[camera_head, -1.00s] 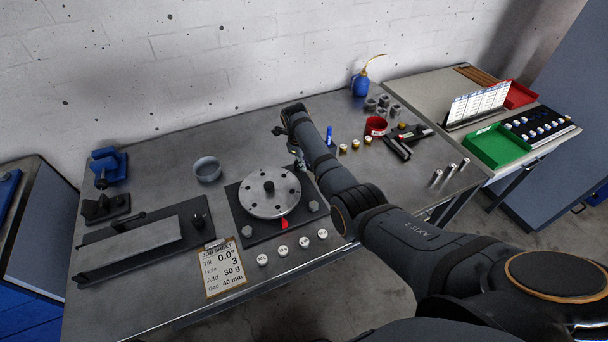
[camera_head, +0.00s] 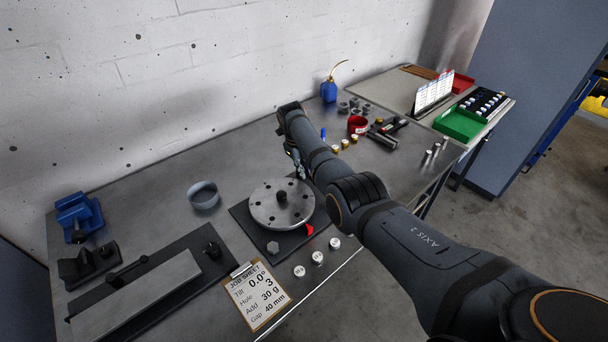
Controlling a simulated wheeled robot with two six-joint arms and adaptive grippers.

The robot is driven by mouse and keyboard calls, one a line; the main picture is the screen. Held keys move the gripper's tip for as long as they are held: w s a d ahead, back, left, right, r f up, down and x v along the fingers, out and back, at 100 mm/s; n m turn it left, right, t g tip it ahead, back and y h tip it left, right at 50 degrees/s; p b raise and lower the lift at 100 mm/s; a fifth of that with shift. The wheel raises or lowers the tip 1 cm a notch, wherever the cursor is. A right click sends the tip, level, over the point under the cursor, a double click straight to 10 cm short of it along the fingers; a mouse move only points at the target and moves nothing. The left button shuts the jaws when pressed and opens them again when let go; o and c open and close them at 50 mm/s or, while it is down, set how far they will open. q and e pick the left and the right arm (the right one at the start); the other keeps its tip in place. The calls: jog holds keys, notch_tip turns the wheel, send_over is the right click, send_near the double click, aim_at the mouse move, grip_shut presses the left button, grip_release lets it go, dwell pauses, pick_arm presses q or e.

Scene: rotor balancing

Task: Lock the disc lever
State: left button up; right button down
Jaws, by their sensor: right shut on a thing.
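The round grey disc (camera_head: 269,208) with holes and a dark centre hub lies on a dark square base plate (camera_head: 246,226) near the table's front. A red tab (camera_head: 309,230) sticks out at the disc's front right edge; I cannot tell whether it is the lever. My right gripper (camera_head: 300,170) points down at the disc's back right edge. It is small in the view and partly hidden by my own arm. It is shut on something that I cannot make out. My left gripper is not in view.
White round weights (camera_head: 317,257) and a job sheet (camera_head: 257,295) lie in front of the disc. A flat bar fixture (camera_head: 139,298) and a blue vise (camera_head: 79,216) are farther left. A red ring (camera_head: 357,125) lies at the back right.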

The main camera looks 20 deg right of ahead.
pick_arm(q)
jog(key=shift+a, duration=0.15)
pick_arm(e)
jog(key=c, duration=1.4)
grip_release()
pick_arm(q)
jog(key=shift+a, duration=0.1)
pick_arm(e)
jog(key=shift+o, duration=0.2)
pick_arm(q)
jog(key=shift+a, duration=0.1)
pick_arm(e)
notch_tip(320, 180, up, 12)
jog(key=a, duration=0.2)
jog(key=shift+s+a, duration=0.15)
jog(key=shift+s, duration=0.2)
jog(key=shift+f, duration=0.15)
